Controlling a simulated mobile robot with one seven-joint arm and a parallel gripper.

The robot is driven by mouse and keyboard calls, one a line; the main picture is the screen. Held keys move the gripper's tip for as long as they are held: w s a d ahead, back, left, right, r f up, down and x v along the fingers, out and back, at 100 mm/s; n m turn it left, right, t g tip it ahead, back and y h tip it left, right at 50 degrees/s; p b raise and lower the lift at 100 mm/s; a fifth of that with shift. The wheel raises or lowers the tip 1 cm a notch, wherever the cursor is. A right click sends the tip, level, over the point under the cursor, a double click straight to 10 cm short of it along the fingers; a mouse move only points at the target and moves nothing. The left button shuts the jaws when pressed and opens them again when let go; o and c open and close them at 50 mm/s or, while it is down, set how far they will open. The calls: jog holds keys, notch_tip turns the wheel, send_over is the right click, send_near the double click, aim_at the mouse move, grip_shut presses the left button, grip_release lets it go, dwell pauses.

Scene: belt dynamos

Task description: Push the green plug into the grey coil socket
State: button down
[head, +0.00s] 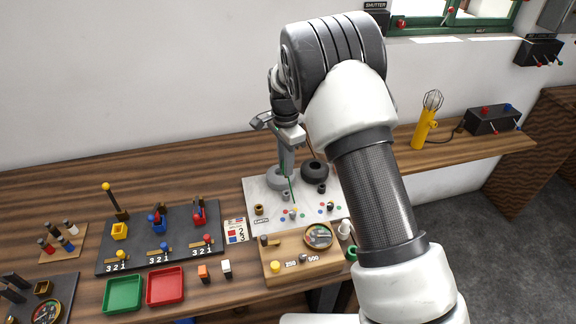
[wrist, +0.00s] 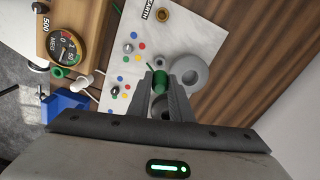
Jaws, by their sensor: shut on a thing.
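My gripper (wrist: 158,84) is shut on the green plug (wrist: 156,89), which shows only as a small green piece between the fingertips. In the head view my gripper (head: 287,172) points down over the white board, beside the grey coil (head: 273,184). A thin green line runs down from the fingers there. The wrist view shows the grey coil (wrist: 192,70) as a ring just right of the fingertips. A small grey socket (wrist: 160,62) stands beside the coil, apart from the fingertips in the picture. The plug's tip and its height above the board cannot be told.
A black coil (head: 315,170) stands close on the right. The white board (head: 256,190) also bears a brass socket (head: 259,210) and coloured dots. A wooden block with a gauge (head: 318,236) stands in front. Green (head: 122,294) and red (head: 166,286) trays lie front left.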

jog(key=shift+f+b, duration=1.85)
jog(key=shift+f, duration=1.05)
jog(key=shift+f+b, duration=1.15)
jog(key=shift+f, duration=0.55)
jog(key=c, duration=1.5)
grip_release()
jog(key=shift+r, duration=0.1)
jog(key=shift+w+r, duration=0.1)
jog(key=shift+r, duration=0.05)
jog(key=shift+a+r, duration=0.1)
jog(key=shift+r, duration=0.2)
jog(key=r, duration=1.6)
jog(key=shift+s+d+r, duration=0.2)
jog(key=shift+s, duration=0.05)
